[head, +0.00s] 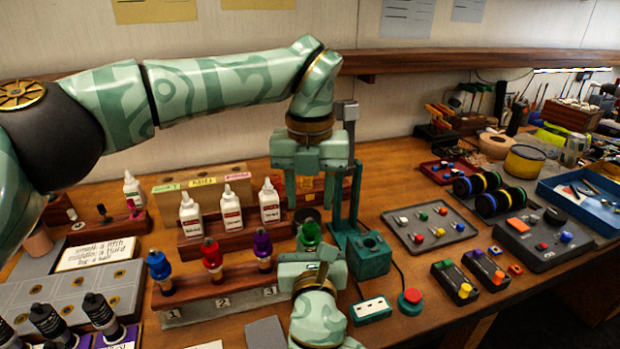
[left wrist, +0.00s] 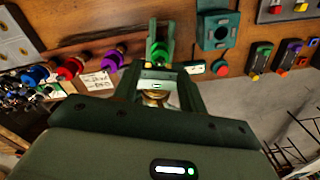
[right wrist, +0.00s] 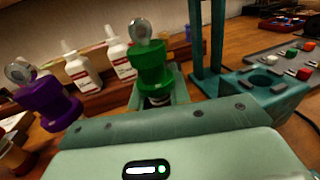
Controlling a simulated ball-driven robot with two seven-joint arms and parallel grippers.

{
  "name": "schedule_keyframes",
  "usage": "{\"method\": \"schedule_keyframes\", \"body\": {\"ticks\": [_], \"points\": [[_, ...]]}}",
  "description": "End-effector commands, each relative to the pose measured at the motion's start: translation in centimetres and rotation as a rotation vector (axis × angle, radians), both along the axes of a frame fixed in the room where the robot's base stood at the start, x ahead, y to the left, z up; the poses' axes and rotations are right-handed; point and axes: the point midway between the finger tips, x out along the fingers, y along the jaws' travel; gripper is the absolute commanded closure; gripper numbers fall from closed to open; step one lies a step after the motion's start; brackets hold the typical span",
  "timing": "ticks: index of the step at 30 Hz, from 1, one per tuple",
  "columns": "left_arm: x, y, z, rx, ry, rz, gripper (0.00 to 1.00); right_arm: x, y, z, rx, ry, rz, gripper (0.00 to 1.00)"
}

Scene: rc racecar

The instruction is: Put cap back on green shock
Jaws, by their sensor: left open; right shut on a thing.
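The green shock (head: 309,234) stands upright, with a wide green top that carries a clear eyelet in the right wrist view (right wrist: 152,68). A dark narrower part shows under the green. I cannot tell whether the cap is fully seated. My right gripper (head: 311,262) is shut on the shock's lower part, which its fingers mostly hide. My left gripper (head: 320,205) points down above the shock, open and empty, with a finger to each side. The left wrist view shows the green shock (left wrist: 157,50) just ahead of its open fingers.
Blue (head: 159,266), red (head: 212,256) and purple (head: 262,245) shocks stand in a numbered wooden rack (head: 220,298) to the left. White bottles (head: 231,212) stand behind. A green press stand (head: 368,255) is close on the right, with a red button (head: 411,299) in front.

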Motion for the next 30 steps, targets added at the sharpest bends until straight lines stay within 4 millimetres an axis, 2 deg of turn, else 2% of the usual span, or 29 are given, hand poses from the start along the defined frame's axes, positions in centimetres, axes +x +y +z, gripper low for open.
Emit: {"method": "schedule_keyframes", "body": {"ticks": [3, 9, 21, 22, 26, 30], "points": [[0.0, 0.0, -2.0, 0.001, 0.003, -0.001, 0.58, 0.0, 0.0, 0.0, 0.0, 0.0, 0.0, 1.0], [0.0, 0.0, -4.3, 0.001, 0.0, -0.001, 0.58, 0.0, 0.0, 0.0, 0.0, 0.0, 0.0, 1.0], [0.0, 0.0, -5.0, 0.0, -0.001, -0.001, 0.58, 0.0, 0.0, 0.0, 0.0, 0.0, 0.0, 1.0], [0.0, 0.0, -5.0, 0.0, -0.001, -0.001, 0.64, 0.0, 0.0, 0.0, 0.0, 0.0, 0.0, 1.0], [0.0, 0.0, -5.0, 0.0, -0.001, -0.001, 1.0, 0.0, 0.0, 0.0, 0.0, 0.0, 0.0, 1.0], [0.0, 0.0, -5.0, 0.0, -0.001, -0.001, 1.0, 0.0, 0.0, 0.0, 0.0, 0.0, 0.0, 1.0]]}}
